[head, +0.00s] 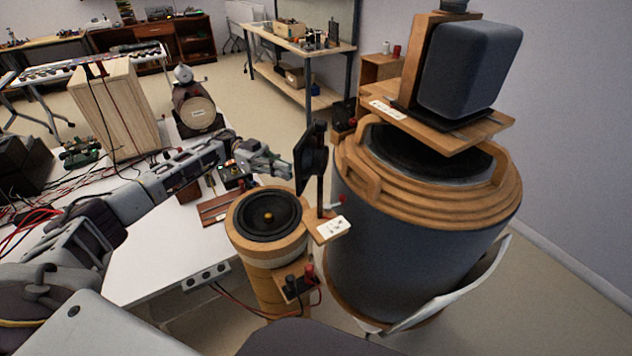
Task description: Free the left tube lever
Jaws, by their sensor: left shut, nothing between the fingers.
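A wooden tube (262,258) with a black speaker cone (268,214) in its top stands at the table's right edge. Beside its right rim is a small wooden bracket with a white label (331,228) and a thin red-tipped lever (339,199). A black upright plate (309,160) stands behind it. I cannot tell whether the lever is caught on anything. My left gripper (284,168) is shut and empty, behind the tube's rim and left of the black plate, apparently apart from both. My right gripper is out of view.
A large dark drum (410,245) with a wooden rim and a grey speaker (470,68) on its shelf stands close on the right. The white table (160,262) holds a small device with a green light (233,173), cables and a wooden box (118,110). Floor is open behind.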

